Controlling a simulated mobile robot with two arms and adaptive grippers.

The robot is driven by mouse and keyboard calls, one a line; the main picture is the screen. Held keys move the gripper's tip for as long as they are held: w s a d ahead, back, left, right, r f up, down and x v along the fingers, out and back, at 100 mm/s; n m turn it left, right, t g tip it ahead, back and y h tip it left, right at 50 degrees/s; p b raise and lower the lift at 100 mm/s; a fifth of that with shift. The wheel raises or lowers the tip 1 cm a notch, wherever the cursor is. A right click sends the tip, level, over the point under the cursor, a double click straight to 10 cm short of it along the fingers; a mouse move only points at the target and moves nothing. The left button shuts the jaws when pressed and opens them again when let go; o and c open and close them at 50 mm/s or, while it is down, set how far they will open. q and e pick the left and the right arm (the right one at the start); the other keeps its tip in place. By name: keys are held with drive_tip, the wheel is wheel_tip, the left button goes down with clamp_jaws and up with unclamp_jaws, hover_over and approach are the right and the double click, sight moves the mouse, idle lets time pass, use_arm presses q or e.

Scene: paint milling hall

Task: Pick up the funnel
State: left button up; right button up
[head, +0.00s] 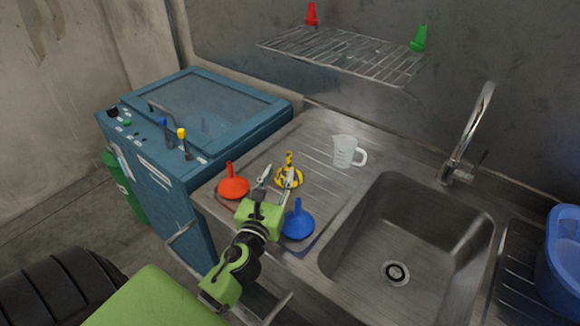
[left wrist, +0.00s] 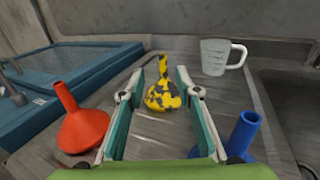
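A yellow funnel with black patches (head: 289,179) stands spout up on the drainboard; it also shows in the left wrist view (left wrist: 162,97). A red funnel (head: 233,187) stands to its left and a blue funnel (head: 298,222) nearer the front; both also show in the left wrist view, red (left wrist: 82,130) and blue (left wrist: 243,136). My left gripper (head: 274,184) is open and empty, above the drainboard between the red and blue funnels. In the left wrist view the yellow funnel appears between the spread fingers, ahead of them; whether they touch it I cannot tell. My right gripper is out of view.
A clear measuring jug (head: 347,152) stands behind on the drainboard (head: 312,135). The empty sink (head: 408,235) and tap (head: 470,130) are to the right. A blue machine (head: 170,150) stands left. A wire shelf (head: 345,55) hangs on the wall; a blue basin (head: 562,255) is far right.

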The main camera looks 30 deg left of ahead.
sight(288, 156)
use_arm(q)
drive_tip(key=x, duration=0.3)
drive_tip(key=shift+w+d, duration=0.1)
drive_tip(key=shift+d, duration=0.1)
drive_tip(key=shift+w+a+r+p, duration=0.1)
drive_tip(key=shift+w+a+p, duration=0.05)
drive_tip(key=shift+w+p, duration=0.15)
drive_tip(key=shift+w+a+r+p, duration=0.15)
drive_tip(key=shift+w+p, duration=0.05)
drive_tip(key=shift+w, duration=0.15)
drive_tip(key=p+x, duration=0.1)
drive_tip(key=x, duration=0.2)
drive_tip(key=shift+w+r, duration=0.2)
drive_tip(key=shift+w, duration=0.2)
drive_tip(key=shift+w+a+f, duration=0.1)
drive_tip(key=shift+w, duration=0.3)
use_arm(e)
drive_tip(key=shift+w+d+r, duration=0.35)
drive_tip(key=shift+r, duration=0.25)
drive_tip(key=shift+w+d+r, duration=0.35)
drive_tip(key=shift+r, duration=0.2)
use_arm(q)
drive_tip(key=shift+s, duration=0.1)
clamp_jaws()
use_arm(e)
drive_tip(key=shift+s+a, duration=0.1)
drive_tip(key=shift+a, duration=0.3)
